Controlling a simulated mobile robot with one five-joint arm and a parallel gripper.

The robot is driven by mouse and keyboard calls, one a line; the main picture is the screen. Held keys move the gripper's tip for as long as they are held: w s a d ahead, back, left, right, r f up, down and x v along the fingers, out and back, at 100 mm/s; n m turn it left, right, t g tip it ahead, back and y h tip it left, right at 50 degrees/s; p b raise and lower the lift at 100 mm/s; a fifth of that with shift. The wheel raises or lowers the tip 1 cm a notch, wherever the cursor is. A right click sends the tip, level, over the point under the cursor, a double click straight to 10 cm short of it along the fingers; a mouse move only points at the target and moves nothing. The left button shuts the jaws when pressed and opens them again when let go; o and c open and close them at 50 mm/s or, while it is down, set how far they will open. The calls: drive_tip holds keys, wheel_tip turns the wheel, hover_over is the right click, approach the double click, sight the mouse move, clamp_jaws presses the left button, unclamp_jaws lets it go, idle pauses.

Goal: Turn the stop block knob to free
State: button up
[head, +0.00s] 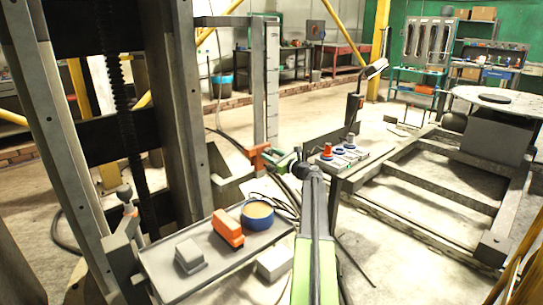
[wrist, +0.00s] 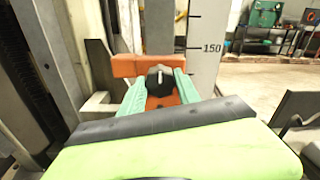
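The stop block (head: 258,158) is an orange-red block at the pale, scale-marked post in the head view. In the wrist view the stop block (wrist: 126,66) sits just ahead, and its dark knob (wrist: 158,80) faces me with a pale mark near its top. My gripper (wrist: 160,84) has its two teal fingers apart, one on each side of the knob. I cannot tell whether they touch it. In the head view my gripper (head: 281,161) is at the block, small and partly hidden behind my arm.
The post (wrist: 205,45) reads 150 above the block. A grey tray (head: 185,280) at the lower left carries a blue bowl (head: 257,216), an orange object (head: 227,230) and a grey block (head: 190,257). A steel frame (head: 440,182) stands to the right. Cables lie on the floor near my arm.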

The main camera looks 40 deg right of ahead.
drive_tip(key=c, duration=0.7)
drive_tip(key=shift+d, duration=0.15)
clamp_jaws()
drive_tip(key=n, duration=0.3)
drive_tip(key=shift+n, duration=0.4)
drive_tip(key=n, duration=0.4)
drive_tip(key=shift+n, duration=0.3)
drive_tip(key=n, duration=0.4)
drive_tip(key=shift+s+a+f+n, duration=0.1)
drive_tip(key=shift+a+n, duration=0.1)
drive_tip(key=shift+n, duration=2.3)
